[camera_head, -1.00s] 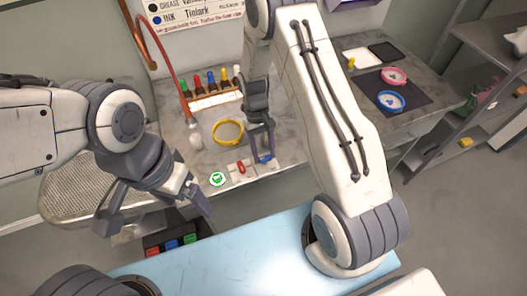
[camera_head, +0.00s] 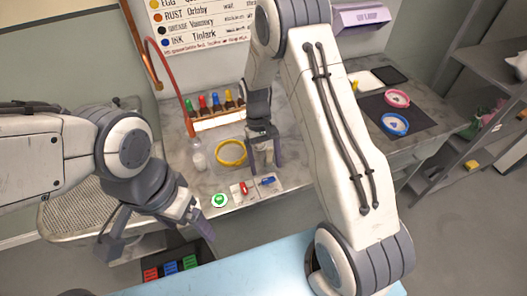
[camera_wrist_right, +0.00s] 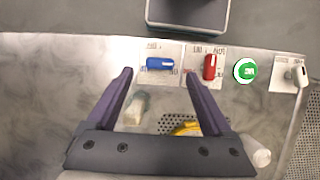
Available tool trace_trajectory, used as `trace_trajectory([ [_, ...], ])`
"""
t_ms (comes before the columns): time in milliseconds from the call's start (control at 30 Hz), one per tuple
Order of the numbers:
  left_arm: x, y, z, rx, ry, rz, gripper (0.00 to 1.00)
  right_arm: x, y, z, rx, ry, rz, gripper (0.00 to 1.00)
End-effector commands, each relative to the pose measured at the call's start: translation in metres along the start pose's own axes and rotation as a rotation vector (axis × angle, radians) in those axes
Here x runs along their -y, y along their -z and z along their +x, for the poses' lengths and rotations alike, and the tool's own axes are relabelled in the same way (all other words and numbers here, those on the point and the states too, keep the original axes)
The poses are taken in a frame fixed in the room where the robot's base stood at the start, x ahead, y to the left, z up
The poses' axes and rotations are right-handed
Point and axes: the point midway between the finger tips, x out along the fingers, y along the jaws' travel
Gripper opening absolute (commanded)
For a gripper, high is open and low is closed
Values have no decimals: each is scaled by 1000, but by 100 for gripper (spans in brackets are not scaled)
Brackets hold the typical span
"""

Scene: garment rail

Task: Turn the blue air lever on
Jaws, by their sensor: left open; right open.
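The blue lever (camera_head: 268,181) sits on a small labelled plate at the front of the grey counter. In the right wrist view the blue lever (camera_wrist_right: 160,63) lies sideways across its plate; the label is too small to read surely. My right gripper (camera_head: 265,167) is open and empty, just behind the lever in the head view. In the right wrist view its fingertips (camera_wrist_right: 158,75) straddle the line to the lever, with no clear contact. My left gripper (camera_head: 155,236) is open and empty, left of and in front of the counter.
A yellow ring (camera_head: 230,153) and a bottle rack (camera_head: 217,118) lie behind. A white bottle (camera_head: 198,155) stands left.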

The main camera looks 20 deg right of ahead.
Motion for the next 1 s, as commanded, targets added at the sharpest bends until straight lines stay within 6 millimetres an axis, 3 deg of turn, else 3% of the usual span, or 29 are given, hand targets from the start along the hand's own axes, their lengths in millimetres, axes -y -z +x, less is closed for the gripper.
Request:
trace_trajectory([
  [200, 1, -1, 12, 0, 0, 1, 85, 0, 1, -42, -5, 0, 1, 85],
  [400, 1, -1, 14, 0, 0, 1, 85, 0, 1, -63, -2, 0, 2, 85],
  [1000, 1, -1, 14, 0, 0, 1, 85, 2, -2, -67, -4, -1, -4, 85],
])
